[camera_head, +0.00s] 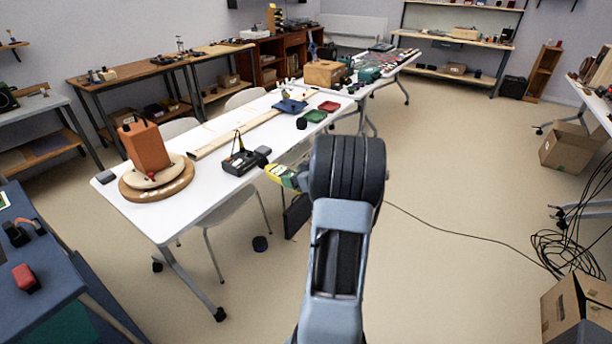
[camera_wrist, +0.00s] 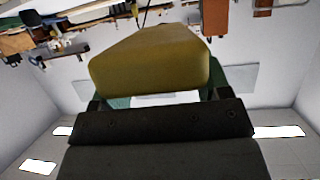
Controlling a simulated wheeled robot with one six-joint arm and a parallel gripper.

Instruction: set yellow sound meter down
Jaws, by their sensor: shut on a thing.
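The yellow sound meter (camera_head: 283,177) shows just left of my arm in the head view, at the right edge of the white table (camera_head: 205,192). It is tilted, with a dark end toward the black case. In the wrist view the meter's yellow body (camera_wrist: 150,62) fills the upper middle, with green parts beside it. My gripper (camera_wrist: 160,108) is shut on it. In the head view the jaws are mostly hidden behind my arm. I cannot tell whether the meter touches the table.
An orange-brown box (camera_head: 144,146) stands on a round wooden turntable (camera_head: 130,190). A black open case (camera_head: 240,163), a long wooden strip (camera_head: 235,134), a blue tray (camera_head: 290,106) and a black cylinder (camera_head: 301,123) are on the table.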

